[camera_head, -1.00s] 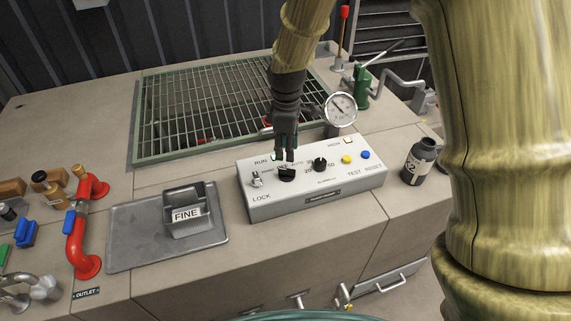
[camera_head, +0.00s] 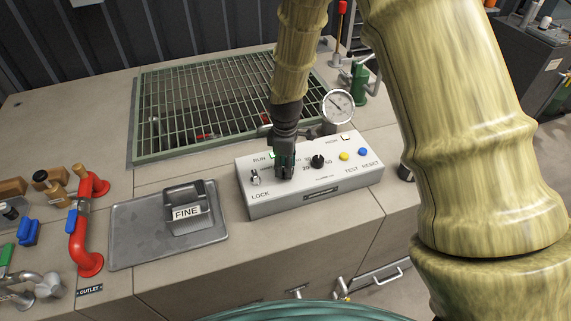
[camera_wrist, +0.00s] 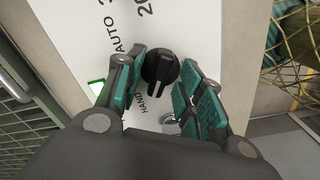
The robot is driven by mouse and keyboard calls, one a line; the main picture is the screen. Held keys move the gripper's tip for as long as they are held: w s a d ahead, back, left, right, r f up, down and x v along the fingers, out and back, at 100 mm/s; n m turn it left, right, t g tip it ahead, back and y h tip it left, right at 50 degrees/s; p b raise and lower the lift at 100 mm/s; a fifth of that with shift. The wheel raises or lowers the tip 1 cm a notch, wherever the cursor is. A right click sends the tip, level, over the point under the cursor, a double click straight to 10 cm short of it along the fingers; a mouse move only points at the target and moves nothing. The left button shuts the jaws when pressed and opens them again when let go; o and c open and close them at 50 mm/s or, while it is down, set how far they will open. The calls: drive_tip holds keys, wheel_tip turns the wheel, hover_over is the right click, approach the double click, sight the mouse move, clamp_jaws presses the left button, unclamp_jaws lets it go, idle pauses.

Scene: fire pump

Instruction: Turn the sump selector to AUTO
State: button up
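The white control box (camera_head: 340,190) sits on the counter, with RUN, LOCK, TEST and RESET printed on top. The sump selector, a black round knob with a raised grip bar (camera_wrist: 159,68), shows in the wrist view between the AUTO and HAND labels. In the wrist view my gripper's teal-padded fingers (camera_wrist: 160,76) stand on either side of the knob, apart, with small gaps showing. I cannot tell exactly which label the knob points to.
A second black knob (camera_head: 318,161), a yellow button (camera_head: 344,156), a blue button (camera_head: 362,152) and a key switch (camera_head: 255,177) are close by on the box. A gauge (camera_head: 338,106) stands behind it.

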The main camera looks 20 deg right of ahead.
clamp_jaws()
drive_tip(key=shift+m, duration=0.3)
drive_tip(key=m, duration=0.4)
drive_tip(key=shift+p, duration=0.4)
drive_tip(key=m, duration=0.6)
drive_tip(key=shift+p, duration=0.35)
drive_tip(key=m+p, duration=0.1)
drive_tip(key=m, duration=0.6)
drive_tip(key=m+p, duration=0.1)
drive_tip(key=m, duration=0.5)
drive_tip(key=shift+w, duration=0.1)
drive_tip(key=shift+m, duration=0.3)
